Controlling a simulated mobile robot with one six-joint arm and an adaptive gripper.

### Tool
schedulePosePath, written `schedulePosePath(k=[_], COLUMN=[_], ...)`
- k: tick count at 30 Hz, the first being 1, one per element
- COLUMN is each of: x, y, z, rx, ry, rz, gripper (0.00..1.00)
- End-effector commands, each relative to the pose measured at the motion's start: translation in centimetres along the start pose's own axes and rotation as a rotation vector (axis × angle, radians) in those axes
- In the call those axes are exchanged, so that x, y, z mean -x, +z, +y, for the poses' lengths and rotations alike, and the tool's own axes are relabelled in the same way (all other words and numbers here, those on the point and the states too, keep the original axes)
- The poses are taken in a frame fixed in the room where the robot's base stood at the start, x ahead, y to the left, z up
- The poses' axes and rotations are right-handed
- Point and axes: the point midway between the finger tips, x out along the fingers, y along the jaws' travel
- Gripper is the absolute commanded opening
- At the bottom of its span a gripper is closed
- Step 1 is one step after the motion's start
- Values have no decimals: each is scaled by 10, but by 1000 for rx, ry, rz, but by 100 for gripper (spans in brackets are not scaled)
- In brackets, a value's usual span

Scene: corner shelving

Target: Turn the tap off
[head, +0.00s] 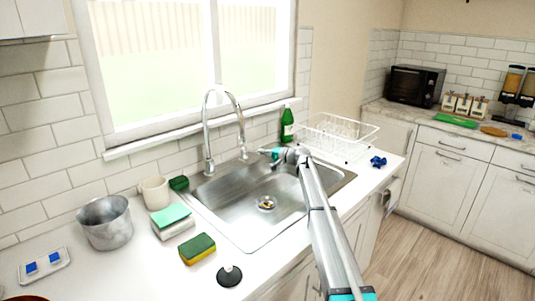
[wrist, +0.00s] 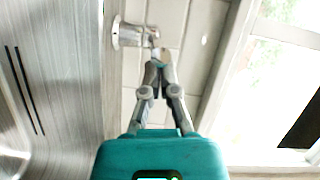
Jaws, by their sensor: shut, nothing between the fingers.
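The chrome tap has a tall curved spout (head: 208,125) at the back of the steel sink (head: 225,207). A short chrome tap handle (head: 243,154) stands to the right of the spout base. The handle also shows in the wrist view (wrist: 128,34), as a round post with a small lever at its end. My gripper (head: 262,151) reaches over the sink from the right, beside the handle. In the wrist view my gripper (wrist: 157,64) is shut and empty, its tips close to the lever; I cannot tell whether they touch. No water stream is clear.
A green bottle (head: 287,124) and a white dish rack (head: 337,134) stand right of the sink. A mug (head: 155,192), sponges (head: 197,249) and a metal pot (head: 104,223) are on the left. The window wall (head: 68,160) is close behind the tap.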

Motion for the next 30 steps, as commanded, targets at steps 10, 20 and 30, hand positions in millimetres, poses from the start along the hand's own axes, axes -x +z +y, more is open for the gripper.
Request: schedulePosePath(k=[10,20,30], x=[6,41,96], y=[-12,-26,-20], z=[-1,-2,-3], rx=[0,0,0], ry=[0,0,0], rz=[1,2,2], gripper=[0,0,0])
